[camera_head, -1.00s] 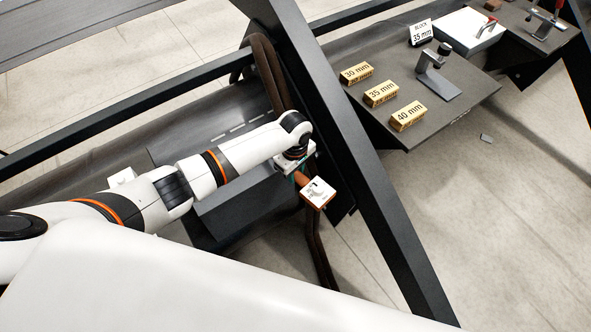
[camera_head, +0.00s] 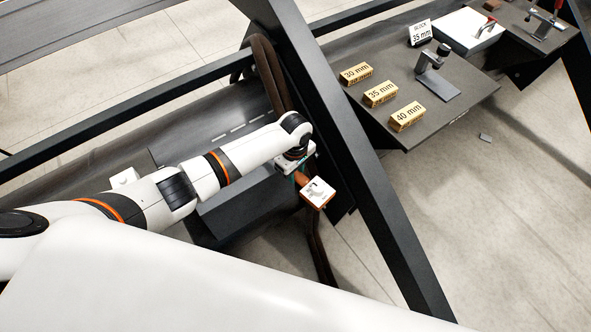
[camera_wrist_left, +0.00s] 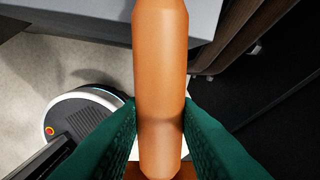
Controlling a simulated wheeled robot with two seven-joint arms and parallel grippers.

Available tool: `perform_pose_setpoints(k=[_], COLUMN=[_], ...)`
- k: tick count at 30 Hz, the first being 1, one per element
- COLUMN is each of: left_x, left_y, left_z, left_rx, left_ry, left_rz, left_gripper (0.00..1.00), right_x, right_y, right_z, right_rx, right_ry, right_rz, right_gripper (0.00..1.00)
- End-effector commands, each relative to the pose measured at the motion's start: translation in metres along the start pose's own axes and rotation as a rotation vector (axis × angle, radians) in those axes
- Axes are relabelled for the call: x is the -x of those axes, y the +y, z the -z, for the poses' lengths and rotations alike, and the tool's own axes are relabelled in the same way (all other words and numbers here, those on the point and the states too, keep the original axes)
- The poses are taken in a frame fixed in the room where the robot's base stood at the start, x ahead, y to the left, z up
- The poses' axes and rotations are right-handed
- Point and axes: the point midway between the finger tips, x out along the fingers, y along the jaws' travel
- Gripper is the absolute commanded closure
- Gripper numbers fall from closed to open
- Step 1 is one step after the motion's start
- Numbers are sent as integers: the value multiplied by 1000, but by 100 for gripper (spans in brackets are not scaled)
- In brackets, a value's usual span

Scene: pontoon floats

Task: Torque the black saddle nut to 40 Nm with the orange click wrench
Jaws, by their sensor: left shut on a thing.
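My left gripper (camera_head: 300,172) is at the end of the arm reaching in from the left, beside the dark diagonal beam. In the left wrist view its green fingers (camera_wrist_left: 160,125) are shut on an orange rounded handle (camera_wrist_left: 160,55), which I take for the click wrench. In the head view a bit of orange (camera_head: 302,180) shows below the gripper, next to a white square plate with orange edges (camera_head: 318,191). The wrench head is not visible. I cannot make out the black saddle nut. My right gripper is not in view.
A dark diagonal beam (camera_head: 350,150) passes close to the right of the gripper. Brown pipes (camera_head: 268,75) run behind and below. A dark table (camera_head: 465,85) carries blocks marked 30 mm (camera_head: 356,74), 35 mm (camera_head: 380,93) and 40 mm (camera_head: 407,116). Floor at right is mostly clear.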

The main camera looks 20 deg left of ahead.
Motion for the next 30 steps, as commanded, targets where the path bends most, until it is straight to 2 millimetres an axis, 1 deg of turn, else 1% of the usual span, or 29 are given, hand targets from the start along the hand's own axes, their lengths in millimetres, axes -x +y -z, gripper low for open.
perform_pose_setpoints(k=[13, 30], left_x=[0, -10], left_y=[-1, -1], left_z=[0, 0], left_rx=[0, 0], left_ry=[1, 2], left_rz=[3, 4], left_gripper=[100, 100], right_x=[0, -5], right_y=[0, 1], right_z=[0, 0], right_rx=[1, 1], right_ry=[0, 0], right_rz=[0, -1], right_gripper=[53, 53])
